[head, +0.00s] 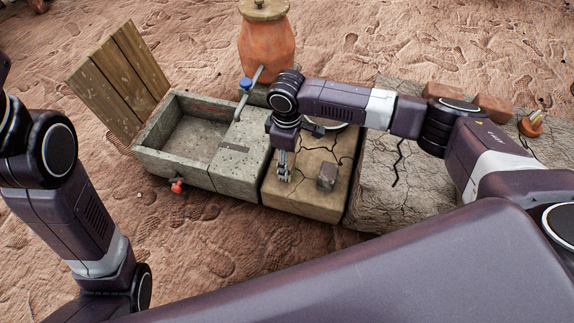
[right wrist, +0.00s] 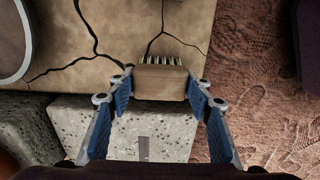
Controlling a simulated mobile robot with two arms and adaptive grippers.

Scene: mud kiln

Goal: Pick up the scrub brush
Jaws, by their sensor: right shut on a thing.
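The scrub brush shows in the right wrist view as a small wooden block (right wrist: 160,84) with a row of pale bristles along its far edge. It sits between the two fingers of my right gripper (right wrist: 160,92), which is shut on it. In the head view my right gripper (head: 284,172) points down over the left part of a cracked clay block (head: 308,205). The brush cannot be made out there. I cannot tell whether the brush still touches the surface. My left arm shows at the left, but its gripper is out of view.
A clay jar (head: 266,45) stands behind. A cracked slab (head: 400,190) lies to the right.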

